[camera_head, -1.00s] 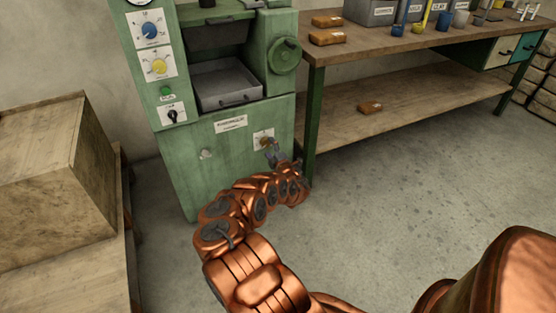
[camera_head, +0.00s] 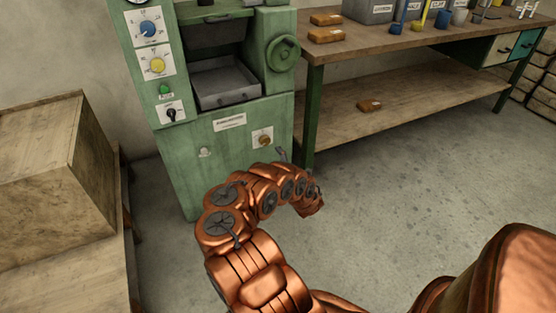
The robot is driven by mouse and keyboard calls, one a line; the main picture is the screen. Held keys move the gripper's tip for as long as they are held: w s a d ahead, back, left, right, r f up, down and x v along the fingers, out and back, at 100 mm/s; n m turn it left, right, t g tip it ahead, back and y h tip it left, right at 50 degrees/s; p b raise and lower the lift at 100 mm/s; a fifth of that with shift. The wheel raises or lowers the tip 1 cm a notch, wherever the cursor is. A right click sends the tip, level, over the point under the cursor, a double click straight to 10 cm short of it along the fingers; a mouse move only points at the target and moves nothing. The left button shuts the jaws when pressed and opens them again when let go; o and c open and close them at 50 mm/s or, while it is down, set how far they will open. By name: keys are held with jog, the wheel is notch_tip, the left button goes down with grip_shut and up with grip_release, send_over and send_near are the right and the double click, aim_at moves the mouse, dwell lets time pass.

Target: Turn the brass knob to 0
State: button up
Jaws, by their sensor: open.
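The brass knob (camera_head: 264,141) sits on a small pale plate low on the front of the green machine (camera_head: 180,155). It is in plain view. The knob's pointer and the marks on its plate are too small to read. My gripper (camera_head: 282,153) is just right of and below the knob, apart from it in the picture, and holds nothing that I can see. It is open. My copper arm hides most of the gripper, with only a fingertip part showing above the last links.
A blue knob (camera_head: 148,28), a yellow knob (camera_head: 157,65), a green button (camera_head: 165,89) and a black switch (camera_head: 171,113) are on the machine's left column. A workbench (camera_head: 400,45) stands close on the right. A wooden crate (camera_head: 50,180) is at left.

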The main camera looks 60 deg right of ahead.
jog(key=shift+s+a+r, duration=0.1)
jog(key=shift+s+a, duration=0.1)
jog(key=shift+s, duration=0.05)
dwell(0.7)
